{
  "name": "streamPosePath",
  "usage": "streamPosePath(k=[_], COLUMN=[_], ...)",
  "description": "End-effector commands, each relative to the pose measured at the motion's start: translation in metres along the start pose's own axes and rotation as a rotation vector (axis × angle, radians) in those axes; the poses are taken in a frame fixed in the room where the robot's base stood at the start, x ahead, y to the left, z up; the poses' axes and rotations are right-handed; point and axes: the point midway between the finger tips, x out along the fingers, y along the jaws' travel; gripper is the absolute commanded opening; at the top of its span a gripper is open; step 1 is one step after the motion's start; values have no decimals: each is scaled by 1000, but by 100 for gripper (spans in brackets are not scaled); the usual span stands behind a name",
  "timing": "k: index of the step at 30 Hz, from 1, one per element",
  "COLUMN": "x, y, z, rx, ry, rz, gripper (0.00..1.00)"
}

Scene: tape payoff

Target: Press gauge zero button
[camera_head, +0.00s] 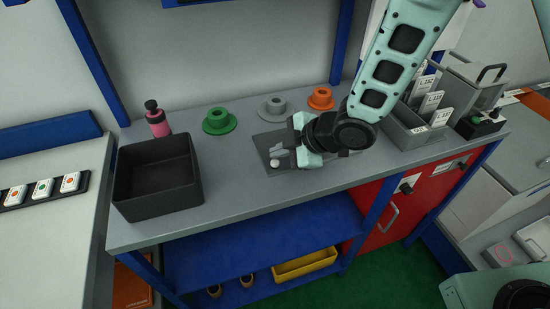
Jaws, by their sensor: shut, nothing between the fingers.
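My gripper (279,158) points down and left over a dark grey plate (262,142) at the middle of the bench. Its fingers look closed and empty. A small grey fixture with a pale round knob (275,163) sits on the plate, right by the fingertips. I cannot tell whether the fingers touch it, or whether this knob is the gauge zero button. My wrist and forearm hide the right part of the plate.
An empty black bin (126,193) and a pink bottle (157,119) stand left. Green (219,121), grey (272,107) and orange (321,98) flanged spools line the back. A grey divided tray (406,137) and a dark control box (477,127) stand right. The bench front is clear.

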Motion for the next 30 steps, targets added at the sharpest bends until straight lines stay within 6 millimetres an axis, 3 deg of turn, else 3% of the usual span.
streamPosePath(k=[12,30], x=[-3,-37], y=[2,27], z=[-2,-26], rx=[0,0], ry=[0,0], rz=[0,0], gripper=[0,0])
